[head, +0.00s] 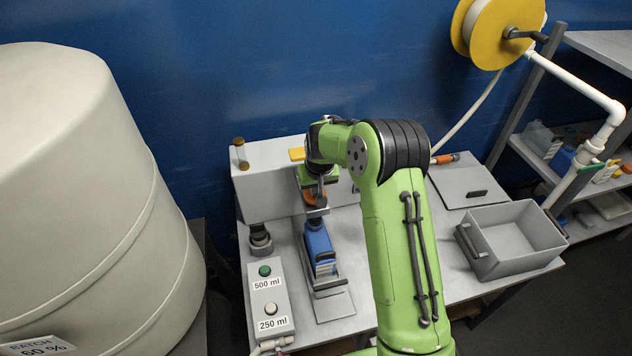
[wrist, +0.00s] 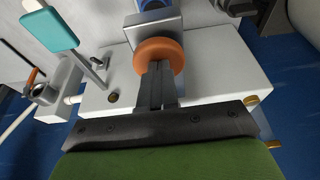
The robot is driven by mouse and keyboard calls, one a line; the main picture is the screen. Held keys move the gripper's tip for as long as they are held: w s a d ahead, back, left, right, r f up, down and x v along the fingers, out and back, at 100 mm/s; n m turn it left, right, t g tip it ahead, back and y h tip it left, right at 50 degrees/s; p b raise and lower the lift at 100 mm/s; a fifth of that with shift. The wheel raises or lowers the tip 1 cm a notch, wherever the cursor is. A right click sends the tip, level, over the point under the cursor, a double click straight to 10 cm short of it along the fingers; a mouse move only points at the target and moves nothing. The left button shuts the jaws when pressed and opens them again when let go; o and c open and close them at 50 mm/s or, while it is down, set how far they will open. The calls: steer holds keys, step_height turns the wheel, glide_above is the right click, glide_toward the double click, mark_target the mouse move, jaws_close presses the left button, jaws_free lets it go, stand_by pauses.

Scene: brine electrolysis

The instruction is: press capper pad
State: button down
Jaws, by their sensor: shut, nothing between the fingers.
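The capper pad appears as an orange round disc (wrist: 158,52) on a grey block in the wrist view. In the head view a small part of the orange pad (head: 316,200) shows below my wrist, above the blue bottle. My gripper (wrist: 157,70) is shut and empty, with its fingertips pointing at the disc and overlapping its near edge in the picture. I cannot tell whether they touch it. In the head view my arm hides most of the gripper. The blue bottle (head: 318,246) stands upright on the grey capper base (head: 333,304).
A button panel (head: 269,300) marked 500 ml and 250 ml lies left of the bottle. A grey crate (head: 520,267) sits on the table at right. A large pale tank (head: 90,190) fills the left. A yellow reel (head: 497,28) hangs at upper right.

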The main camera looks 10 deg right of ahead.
steer(key=shift+s+f, duration=0.3)
steer(key=shift+f, duration=0.15)
steer(key=r, duration=0.2)
steer(key=r+p, duration=0.1)
steer(key=r, duration=0.1)
steer(key=r+p, duration=0.1)
steer(key=r, duration=0.1)
steer(key=shift+w, duration=0.25)
steer(key=v, duration=0.9)
steer(key=shift+f, duration=0.1)
